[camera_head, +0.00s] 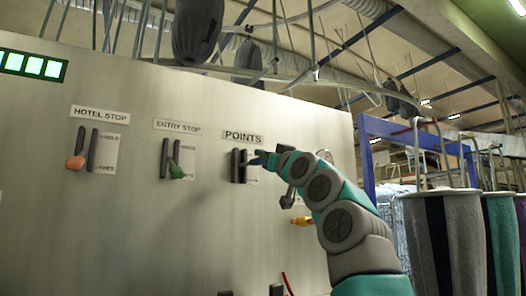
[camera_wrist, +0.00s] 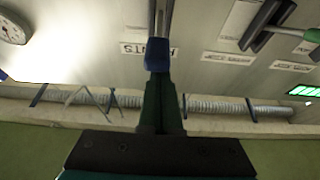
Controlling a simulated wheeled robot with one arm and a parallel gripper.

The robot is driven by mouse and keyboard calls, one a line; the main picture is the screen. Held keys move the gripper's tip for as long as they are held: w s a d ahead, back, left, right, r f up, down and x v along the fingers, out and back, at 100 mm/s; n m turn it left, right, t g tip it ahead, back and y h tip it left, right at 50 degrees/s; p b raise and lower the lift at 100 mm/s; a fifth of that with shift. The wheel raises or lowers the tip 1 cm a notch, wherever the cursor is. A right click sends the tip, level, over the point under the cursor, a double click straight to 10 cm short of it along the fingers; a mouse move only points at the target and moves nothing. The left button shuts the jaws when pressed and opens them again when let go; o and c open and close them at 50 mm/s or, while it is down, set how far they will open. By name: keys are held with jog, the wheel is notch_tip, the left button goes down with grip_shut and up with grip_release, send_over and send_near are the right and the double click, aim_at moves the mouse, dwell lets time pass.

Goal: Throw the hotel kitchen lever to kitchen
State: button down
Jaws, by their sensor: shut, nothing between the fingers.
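The lever under the POINTS label (camera_head: 243,138) has a black slotted mount (camera_head: 236,166) on the metal panel. No label reading hotel or kitchen is legible there, and its handle is hidden or too small to make out. My gripper (camera_head: 257,160) is shut and empty, with its blue tip just right of this mount; I cannot tell whether it touches the lever. In the wrist view my shut gripper (camera_wrist: 158,56) covers part of the POINTS label, and a grey bar (camera_wrist: 161,18) shows beyond the tip.
To the left are the HOTEL STOP lever with a red-orange handle (camera_head: 75,162) and the ENTRY STOP lever with a green handle (camera_head: 176,171). A yellow-red knob (camera_head: 302,221) sits below my arm. Hanging bags (camera_head: 440,235) and a blue frame (camera_head: 367,160) stand right of the panel.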

aim_at(257, 164)
jog(key=shift+f, duration=0.1)
jog(key=f+b, duration=0.1)
jog(key=b, duration=0.1)
jog(key=f+t+y+b, duration=0.1)
jog(key=b, duration=0.1)
jog(key=f+t+b, duration=0.1)
jog(key=f, duration=0.1)
jog(key=shift+w+a+b, duration=0.1)
jog(key=shift+w+b, duration=0.15)
jog(key=shift+b, duration=0.15)
jog(key=shift+w+a+f+t+y+b, duration=0.1)
jog(key=shift+f+t+y+b, duration=0.1)
jog(key=shift+f+b, duration=0.25)
jog(key=shift+w+a+f+t+y+b, duration=0.1)
jog(key=shift+f+y+b, duration=0.15)
jog(key=shift+f, duration=0.4)
